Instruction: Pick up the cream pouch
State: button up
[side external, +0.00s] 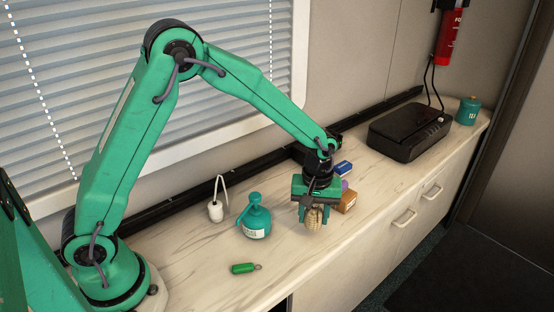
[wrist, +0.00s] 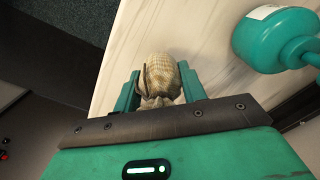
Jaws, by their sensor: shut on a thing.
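The cream pouch (side external: 314,218) is a small woven, tan-cream bag. It is between the two fingers of my gripper (side external: 314,214), near the counter's front edge in the side view. In the wrist view the pouch (wrist: 163,77) sits between the green fingertips of my gripper (wrist: 160,92), which are shut on it from both sides. Its gathered neck faces the gripper body. I cannot tell whether its underside touches the counter.
A brown box (side external: 347,202) is close on the right. A green cylinder (side external: 243,268) lies in front. A black printer (side external: 408,132) stands farther right.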

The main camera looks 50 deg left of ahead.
jog(key=s+d+r, duration=0.8)
jog(key=shift+d, duration=0.25)
dwell(0.5)
